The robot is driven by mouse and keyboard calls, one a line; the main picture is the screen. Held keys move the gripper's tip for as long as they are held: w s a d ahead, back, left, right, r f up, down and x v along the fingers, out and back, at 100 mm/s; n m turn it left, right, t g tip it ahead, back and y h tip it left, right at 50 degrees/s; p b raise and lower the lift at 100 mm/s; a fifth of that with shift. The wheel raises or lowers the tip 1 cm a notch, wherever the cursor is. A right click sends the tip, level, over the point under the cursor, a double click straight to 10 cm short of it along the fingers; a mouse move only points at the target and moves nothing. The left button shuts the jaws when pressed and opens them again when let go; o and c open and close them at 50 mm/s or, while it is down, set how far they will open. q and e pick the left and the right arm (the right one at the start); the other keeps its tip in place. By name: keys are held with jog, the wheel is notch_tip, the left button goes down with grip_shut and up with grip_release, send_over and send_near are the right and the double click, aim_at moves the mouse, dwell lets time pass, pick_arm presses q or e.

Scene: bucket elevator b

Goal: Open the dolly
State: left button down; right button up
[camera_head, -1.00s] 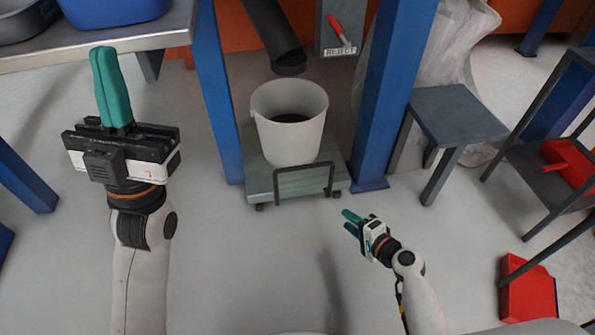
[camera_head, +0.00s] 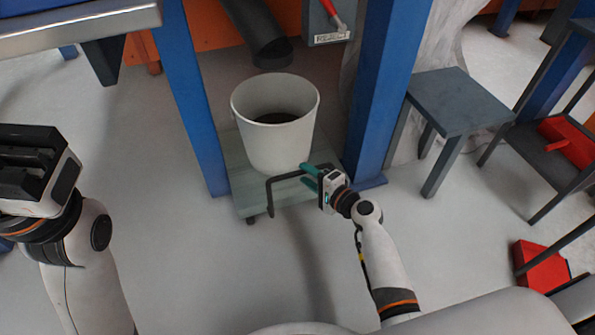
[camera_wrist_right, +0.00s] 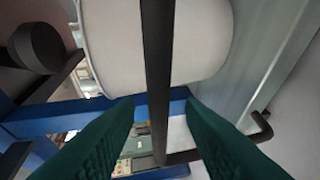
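The dolly (camera_head: 243,200) is a low grey-green platform between two blue posts, with a dark bar handle (camera_head: 284,178) at its front. A white bucket (camera_head: 275,146) with dark contents stands on it. My right gripper (camera_head: 309,176) is at the right part of the handle. In the right wrist view its green fingers (camera_wrist_right: 160,115) are spread, with the handle bar (camera_wrist_right: 157,70) running between them and the bucket (camera_wrist_right: 110,40) behind. My left gripper (camera_head: 35,170) shows only its body at the left edge; its fingers are out of frame.
A dark chute (camera_head: 258,35) hangs above the bucket. The right blue post (camera_head: 385,95) stands close to my right gripper. A grey stool (camera_head: 455,100) and red bins (camera_head: 540,265) are at the right. The floor in front of the dolly is clear.

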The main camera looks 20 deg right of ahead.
jog(key=shift+b+x, duration=0.55)
jog(key=shift+x, duration=1.65)
jog(key=shift+c, duration=0.4)
grip_shut()
